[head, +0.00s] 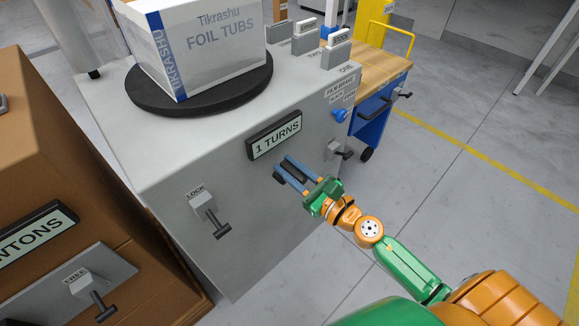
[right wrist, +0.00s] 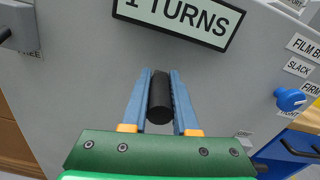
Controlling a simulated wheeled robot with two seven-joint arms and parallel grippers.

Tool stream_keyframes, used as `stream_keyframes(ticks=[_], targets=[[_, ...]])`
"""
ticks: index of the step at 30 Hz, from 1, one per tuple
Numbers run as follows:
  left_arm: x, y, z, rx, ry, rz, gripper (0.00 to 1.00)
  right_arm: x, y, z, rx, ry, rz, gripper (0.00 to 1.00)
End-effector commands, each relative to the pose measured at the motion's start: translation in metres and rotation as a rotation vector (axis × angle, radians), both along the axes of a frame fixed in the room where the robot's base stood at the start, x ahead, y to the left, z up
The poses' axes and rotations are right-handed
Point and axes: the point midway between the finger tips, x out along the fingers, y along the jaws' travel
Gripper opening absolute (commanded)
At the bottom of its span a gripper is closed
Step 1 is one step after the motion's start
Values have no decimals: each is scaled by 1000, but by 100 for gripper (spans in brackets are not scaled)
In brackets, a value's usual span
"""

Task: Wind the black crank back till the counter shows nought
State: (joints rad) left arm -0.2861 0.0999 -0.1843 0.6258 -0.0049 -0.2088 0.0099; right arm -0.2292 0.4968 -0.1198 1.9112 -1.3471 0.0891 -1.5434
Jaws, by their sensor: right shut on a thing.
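The counter (head: 275,135) on the front of the grey machine reads "1 TURNS"; its lower part also shows in the right wrist view (right wrist: 185,18). The black crank handle (right wrist: 160,103) stands out from the grey front just below the counter. My right gripper (head: 284,168) is shut on this handle, with one blue finger on each side of it. In the right wrist view the gripper (right wrist: 160,78) points at the grey panel with the handle lengthwise between its fingers. The crank's arm is hidden behind handle and fingers. My left gripper is not in view.
A lever labelled LOCK (head: 210,214) sticks out left of the crank. A blue knob (head: 340,115) is to the right. A box of foil tubs (head: 210,50) stands on a black turntable (head: 245,88).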

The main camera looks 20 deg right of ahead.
Motion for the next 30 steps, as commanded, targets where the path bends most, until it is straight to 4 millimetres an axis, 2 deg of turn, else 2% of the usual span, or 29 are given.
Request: stream_keyframes(ticks=[3,4,7,17,24,30], targets=[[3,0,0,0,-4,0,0,-1,0,-2,0,5,1,0],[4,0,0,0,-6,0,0,-1,0,-2,1,5,2,30],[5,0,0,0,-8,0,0,0,0,-2,2,4,1,57],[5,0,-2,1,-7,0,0,-3,-1,-2,2,3,1,57],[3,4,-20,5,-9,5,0,-39,-14,-7,2,6,0,57],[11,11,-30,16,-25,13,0,-62,-22,-5,3,4,-1,57]])
